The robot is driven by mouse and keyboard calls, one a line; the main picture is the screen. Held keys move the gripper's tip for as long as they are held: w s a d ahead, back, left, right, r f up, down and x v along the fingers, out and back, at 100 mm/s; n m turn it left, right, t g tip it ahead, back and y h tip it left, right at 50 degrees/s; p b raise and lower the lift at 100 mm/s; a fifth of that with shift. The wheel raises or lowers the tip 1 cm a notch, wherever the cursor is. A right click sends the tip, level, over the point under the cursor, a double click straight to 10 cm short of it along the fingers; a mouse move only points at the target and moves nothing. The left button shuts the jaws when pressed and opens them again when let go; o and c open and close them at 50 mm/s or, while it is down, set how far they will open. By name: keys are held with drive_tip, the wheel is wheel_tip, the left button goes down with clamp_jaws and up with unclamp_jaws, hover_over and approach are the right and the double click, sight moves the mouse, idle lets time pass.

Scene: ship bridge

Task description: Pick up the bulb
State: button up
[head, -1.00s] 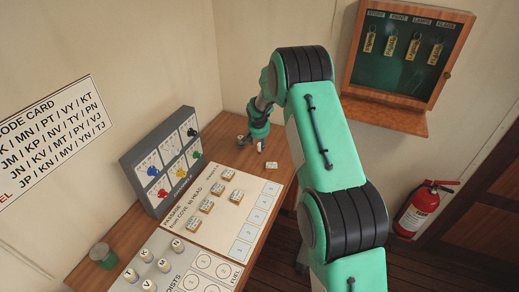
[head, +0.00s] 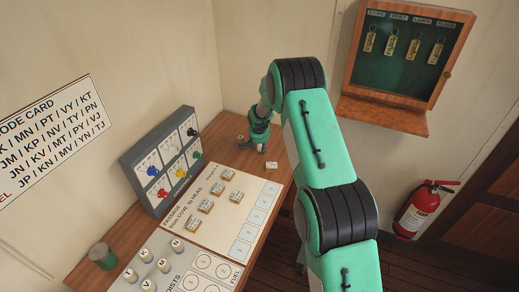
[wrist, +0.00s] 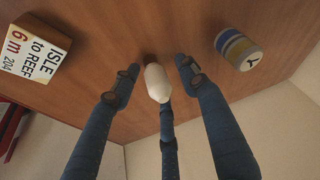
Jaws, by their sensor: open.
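The bulb (wrist: 157,83) is a small white rounded thing in the middle of the wrist view, over the wooden desk top. My gripper (wrist: 152,77) is open, with one dark blue finger on each side of the bulb and a third finger below it in the picture. Gaps show between the bulb and the two side fingers; whether the third finger touches it I cannot tell. In the head view my gripper (head: 251,143) is low over the far end of the desk, and the bulb cannot be made out there.
A block lettered "ISLE to REEF" (wrist: 35,53) stands left in the wrist view. A striped cylinder marked Y (wrist: 238,50) is on the right. In the head view, a grey switch panel (head: 163,163) and a passage board (head: 228,208) with several small blocks lie nearer.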

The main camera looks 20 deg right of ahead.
idle(0.5)
drive_tip(key=c, duration=0.8)
drive_tip(key=shift+c, duration=0.3)
drive_tip(key=shift+r, duration=0.1)
drive_tip(key=shift+r, duration=1.55)
drive_tip(key=shift+s+r, duration=0.2)
drive_tip(key=shift+s, duration=0.05)
drive_tip(key=s+a, duration=0.1)
drive_tip(key=s, duration=0.4)
drive_tip(key=s+a+r, duration=0.1)
drive_tip(key=s, duration=0.4)
drive_tip(key=s+a, duration=0.1)
drive_tip(key=s, duration=0.4)
drive_tip(key=shift+s+r, duration=0.1)
drive_tip(key=shift+r, duration=0.05)
drive_tip(key=shift+d, duration=0.1)
